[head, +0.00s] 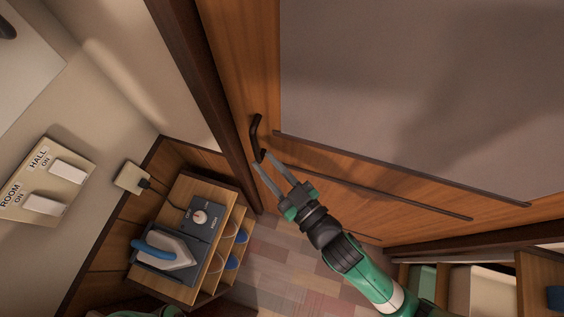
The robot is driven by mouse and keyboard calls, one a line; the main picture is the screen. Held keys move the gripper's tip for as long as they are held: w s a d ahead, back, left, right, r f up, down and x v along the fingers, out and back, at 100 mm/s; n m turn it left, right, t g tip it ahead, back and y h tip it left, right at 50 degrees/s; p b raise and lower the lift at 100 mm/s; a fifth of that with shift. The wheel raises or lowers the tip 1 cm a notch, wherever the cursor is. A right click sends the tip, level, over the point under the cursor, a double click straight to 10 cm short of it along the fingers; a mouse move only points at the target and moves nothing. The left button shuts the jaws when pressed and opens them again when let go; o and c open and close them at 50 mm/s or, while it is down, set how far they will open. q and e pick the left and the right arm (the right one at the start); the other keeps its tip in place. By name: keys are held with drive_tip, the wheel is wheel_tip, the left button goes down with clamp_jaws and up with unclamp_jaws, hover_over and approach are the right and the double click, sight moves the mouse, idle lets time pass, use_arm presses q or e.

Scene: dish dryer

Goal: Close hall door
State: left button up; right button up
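The wooden hall door (233,62), with a large grey panel (400,95), fills the upper right. Its black handle (256,132) is near the door's left edge, beside the dark door frame (205,90). I cannot tell whether the door sits fully flush in the frame. My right gripper (264,160) reaches up from the lower right. Its two fingers are apart, with the tips at the lower end of the handle; I cannot tell whether they touch it. Nothing shows gripped between them. My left gripper is out of view; only a bit of green arm shows at the bottom edge.
A small wooden shelf unit (190,190) stands at lower left, with an iron (165,250) and a dial box (200,220) on top. Wall switches (45,182) labelled HALL and ROOM are at left. Shelves (535,280) stand at lower right. Floor (285,265) between is clear.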

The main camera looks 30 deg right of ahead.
drive_tip(key=s, duration=0.6)
drive_tip(key=shift+d+b, duration=0.4)
drive_tip(key=shift+d, duration=0.05)
drive_tip(key=shift+r, duration=0.1)
